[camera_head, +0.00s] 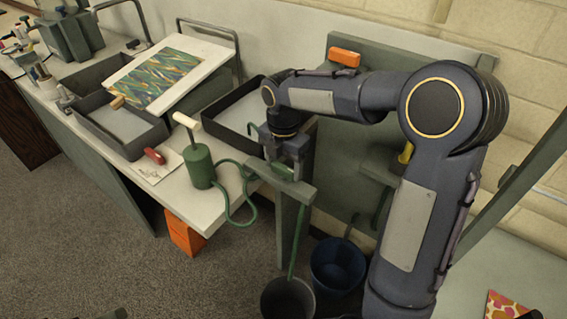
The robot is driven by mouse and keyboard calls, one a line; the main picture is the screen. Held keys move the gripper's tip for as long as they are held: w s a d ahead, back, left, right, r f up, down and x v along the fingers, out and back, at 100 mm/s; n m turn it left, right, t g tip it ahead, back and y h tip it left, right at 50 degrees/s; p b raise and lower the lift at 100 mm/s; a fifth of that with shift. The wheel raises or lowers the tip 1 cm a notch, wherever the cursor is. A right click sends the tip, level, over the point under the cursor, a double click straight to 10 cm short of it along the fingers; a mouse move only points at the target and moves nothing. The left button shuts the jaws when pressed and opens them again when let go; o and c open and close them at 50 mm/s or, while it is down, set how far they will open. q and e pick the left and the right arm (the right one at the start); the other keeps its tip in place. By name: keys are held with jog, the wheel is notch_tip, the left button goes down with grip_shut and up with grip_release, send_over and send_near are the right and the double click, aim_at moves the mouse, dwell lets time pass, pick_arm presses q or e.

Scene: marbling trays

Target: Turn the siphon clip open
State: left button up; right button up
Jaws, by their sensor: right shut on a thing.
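A green siphon pump (201,166) with a pale handle stands on the light bench. Its green hose (229,209) loops off the bench edge toward a grey-green stand (295,190). My right gripper (284,168) points down at the top of this stand, its fingers shut on a small green part there, which looks like the siphon clip. The fingers hide much of the clip, so I cannot tell its turn angle. Below, green tube (297,242) runs down into a dark grey bucket (288,299).
Dark trays (127,146) and a marbled sheet (160,78) on a sloped board lie left on the bench. A red-handled tool (155,156) lies near its front edge. A blue bucket (337,268) stands beside the grey one. An orange block (344,57) tops the back panel.

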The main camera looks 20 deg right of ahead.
jog(key=shift+m, duration=0.4)
jog(key=m+p, duration=0.1)
jog(key=m, duration=0.2)
jog(key=shift+r, duration=0.1)
jog(key=m, duration=0.4)
jog(key=shift+p, duration=0.4)
jog(key=m, duration=0.5)
jog(key=shift+m, duration=0.4)
jog(key=m, duration=0.4)
jog(key=shift+p, duration=0.35)
jog(key=shift+m, duration=0.3)
jog(key=o, duration=1)
